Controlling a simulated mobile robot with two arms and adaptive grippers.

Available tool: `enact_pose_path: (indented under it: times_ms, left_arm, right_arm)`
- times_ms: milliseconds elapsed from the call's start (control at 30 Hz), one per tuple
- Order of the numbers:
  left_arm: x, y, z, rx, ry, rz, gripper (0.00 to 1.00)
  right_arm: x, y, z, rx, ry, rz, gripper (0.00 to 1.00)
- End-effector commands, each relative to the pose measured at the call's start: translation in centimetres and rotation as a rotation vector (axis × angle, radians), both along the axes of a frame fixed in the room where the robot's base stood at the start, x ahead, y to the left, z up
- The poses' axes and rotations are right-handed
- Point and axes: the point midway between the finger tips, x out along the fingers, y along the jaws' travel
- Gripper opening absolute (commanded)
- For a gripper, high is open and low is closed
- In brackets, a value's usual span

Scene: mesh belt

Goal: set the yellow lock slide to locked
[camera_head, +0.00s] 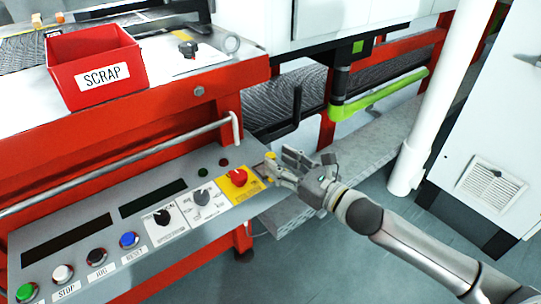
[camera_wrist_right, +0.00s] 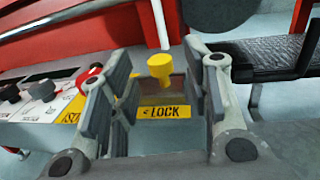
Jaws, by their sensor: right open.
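The yellow lock slide shows as a yellow knob (camera_wrist_right: 160,68) in the right wrist view, upright on the grey panel. A yellow label (camera_wrist_right: 164,112) reading LOCK, with an arrow pointing left, is just below it in that view. In the head view the knob (camera_head: 270,156) is at the right end of the control panel, partly hidden by my gripper. My right gripper (camera_head: 281,168) is open at that end. Its fingers (camera_wrist_right: 158,90) stand on either side of the knob in the wrist view, with visible gaps. My left gripper is not in view.
A red emergency button on a yellow plate (camera_head: 239,180) sits just left of the knob. Rotary switches (camera_head: 202,197) and several push buttons (camera_head: 129,240) continue along the panel. A red SCRAP bin (camera_head: 95,68) stands above. A white post (camera_head: 430,110) and cabinet are at right.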

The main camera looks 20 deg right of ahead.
Motion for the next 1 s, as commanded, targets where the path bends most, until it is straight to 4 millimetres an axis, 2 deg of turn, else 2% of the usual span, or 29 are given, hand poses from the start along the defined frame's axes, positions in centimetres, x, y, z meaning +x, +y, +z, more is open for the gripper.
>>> enact_pose_path:
  times_ms: [300, 733, 1000]
  left_arm:
    - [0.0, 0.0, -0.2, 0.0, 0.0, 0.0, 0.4]
    - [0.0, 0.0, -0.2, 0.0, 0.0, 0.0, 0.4]
    - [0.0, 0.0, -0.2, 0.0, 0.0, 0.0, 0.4]
  right_arm:
    - [2.9, 1.6, 0.1, 0.002, -0.001, 0.0, 0.44]
    - [3.5, 2.0, 0.0, 0.0, 0.001, 0.001, 0.44]
    - [3.4, 2.0, 0.0, 0.0, 0.001, 0.001, 0.11]
